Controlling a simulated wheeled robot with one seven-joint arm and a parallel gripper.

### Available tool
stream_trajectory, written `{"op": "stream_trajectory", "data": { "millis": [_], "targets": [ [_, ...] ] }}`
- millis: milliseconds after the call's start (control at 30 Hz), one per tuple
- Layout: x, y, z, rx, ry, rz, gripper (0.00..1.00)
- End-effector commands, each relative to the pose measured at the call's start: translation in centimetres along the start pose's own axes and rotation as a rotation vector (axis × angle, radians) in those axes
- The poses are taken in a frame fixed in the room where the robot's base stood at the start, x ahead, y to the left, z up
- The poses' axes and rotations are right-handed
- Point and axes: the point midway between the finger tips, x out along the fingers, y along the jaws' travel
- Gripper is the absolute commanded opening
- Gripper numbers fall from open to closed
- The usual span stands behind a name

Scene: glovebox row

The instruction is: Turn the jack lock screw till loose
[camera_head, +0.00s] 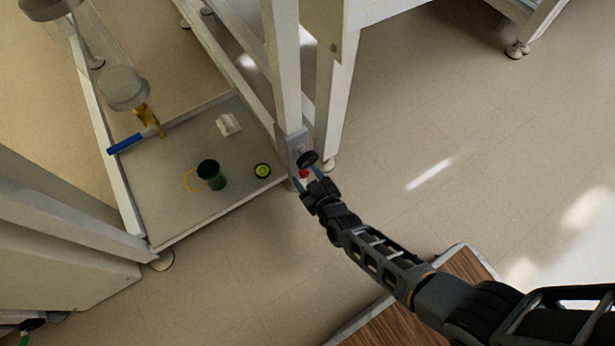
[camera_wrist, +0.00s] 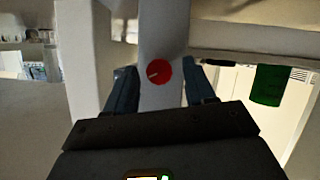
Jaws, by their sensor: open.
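The jack lock screw appears as a round red knob (camera_wrist: 159,72) with a pale pointer line, on the face of a light grey post, in the wrist view. In the head view it is a small red spot (camera_head: 303,173) low on the post, just below a black round part (camera_head: 307,159). My gripper (camera_head: 312,180) is open in front of the post. In the wrist view its two blue-grey fingers (camera_wrist: 157,88) stand to the left and right of the red knob. I cannot tell whether they touch it.
A low grey shelf (camera_head: 160,205) left of the post holds a dark green cup (camera_head: 211,174), a yellow-green disc (camera_head: 262,171), a white block (camera_head: 228,124) and a blue rod (camera_head: 126,143). A wood-topped surface (camera_head: 400,325) lies beneath my arm. The floor (camera_head: 460,130) on the right is clear.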

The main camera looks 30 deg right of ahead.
Motion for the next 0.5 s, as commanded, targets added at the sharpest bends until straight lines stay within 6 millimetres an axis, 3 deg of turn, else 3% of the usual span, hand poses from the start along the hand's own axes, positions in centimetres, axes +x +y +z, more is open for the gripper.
{"op": "stream_trajectory", "data": {
  "millis": [100, 500],
  "targets": [
    [-0.02, 0.02, -0.02, 0.0, 0.0, 0.0, 0.53],
    [-0.04, 0.02, -0.01, 0.0, 0.0, 0.0, 0.15]
  ]
}}
